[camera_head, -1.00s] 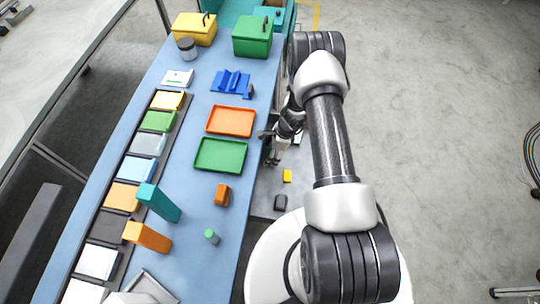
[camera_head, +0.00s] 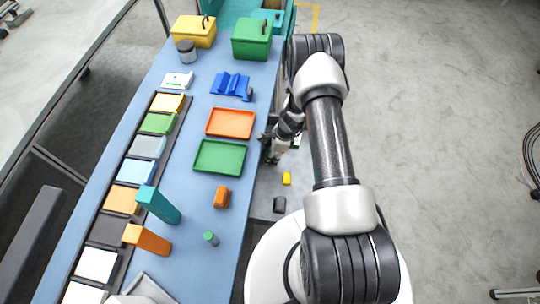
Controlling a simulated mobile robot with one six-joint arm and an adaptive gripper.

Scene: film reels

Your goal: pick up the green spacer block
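A small green piece (camera_head: 211,239) stands on the blue table near its right edge, toward the front. It looks rounded, and I cannot tell for sure that it is the green spacer block. My gripper (camera_head: 272,153) is dark and small in the head view, low beside the table's right edge, next to the green tray. It is well behind the small green piece and apart from it. My arm partly hides the area right of the gripper. The fingers are too small to tell whether they are open, and I see nothing held.
A green tray (camera_head: 220,157) and an orange tray (camera_head: 230,123) lie on the blue table (camera_head: 185,205). An orange block (camera_head: 222,197), a tall teal block (camera_head: 159,205) and a tall orange block (camera_head: 147,239) stand nearby. A yellow piece (camera_head: 287,178) lies right of the table.

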